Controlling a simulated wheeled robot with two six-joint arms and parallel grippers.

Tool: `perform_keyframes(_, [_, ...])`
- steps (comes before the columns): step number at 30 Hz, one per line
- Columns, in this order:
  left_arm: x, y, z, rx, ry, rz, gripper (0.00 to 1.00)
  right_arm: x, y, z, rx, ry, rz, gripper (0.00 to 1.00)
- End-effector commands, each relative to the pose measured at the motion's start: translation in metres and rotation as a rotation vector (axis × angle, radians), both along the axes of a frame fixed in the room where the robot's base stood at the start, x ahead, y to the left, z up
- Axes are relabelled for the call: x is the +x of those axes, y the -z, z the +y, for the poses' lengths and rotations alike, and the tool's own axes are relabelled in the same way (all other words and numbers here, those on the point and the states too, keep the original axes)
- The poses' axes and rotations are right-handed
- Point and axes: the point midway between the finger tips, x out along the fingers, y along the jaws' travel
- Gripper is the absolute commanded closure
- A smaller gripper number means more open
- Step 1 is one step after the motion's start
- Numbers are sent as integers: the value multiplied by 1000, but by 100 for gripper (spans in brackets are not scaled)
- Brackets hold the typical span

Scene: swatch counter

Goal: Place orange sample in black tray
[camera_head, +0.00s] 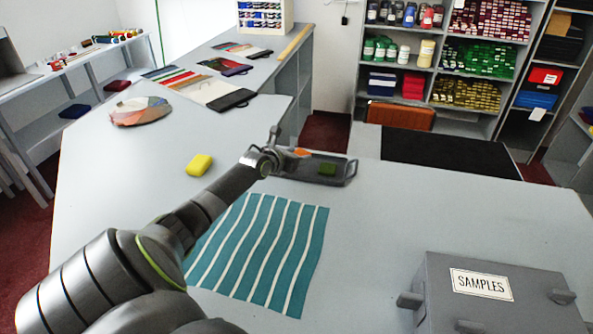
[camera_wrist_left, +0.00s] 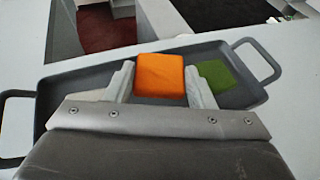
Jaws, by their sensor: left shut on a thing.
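The orange sample (camera_wrist_left: 160,74) is a small orange block between the fingers of my left gripper (camera_wrist_left: 162,86). In the head view only a little of the orange sample (camera_head: 301,151) shows past the left gripper (camera_head: 279,152), which is shut on it. The black tray (camera_head: 341,181) looks dark grey, with a handle at each end. It lies below the gripper, and its rim also shows in the wrist view (camera_wrist_left: 45,105). The orange sample appears over the tray; I cannot tell whether it touches the floor. A green sample (camera_head: 327,169) lies in the tray, right of the orange one.
A yellow block (camera_head: 199,165) lies on the counter left of my arm. A teal striped cloth (camera_head: 262,250) lies nearer. A grey SAMPLES box (camera_head: 497,310) stands at the front right. A color fan (camera_head: 140,111) lies at the left. The counter right of the tray is clear.

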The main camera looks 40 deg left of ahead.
Motion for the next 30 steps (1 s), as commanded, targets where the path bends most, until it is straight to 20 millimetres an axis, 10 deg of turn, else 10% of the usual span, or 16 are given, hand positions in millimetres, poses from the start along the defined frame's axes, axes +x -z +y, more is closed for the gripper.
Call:
perform_keyframes(21, [0, 40, 0, -1, 0, 0, 72, 1, 17, -6, -7, -2, -1, 64])
perform_keyframes(22, [0, 39, 0, 0, 0, 0, 47, 0, 17, -6, -7, -2, -1, 64])
perform_keyframes(30, [0, 38, 0, 0, 0, 0, 29, 1, 17, -5, -6, -3, -1, 64])
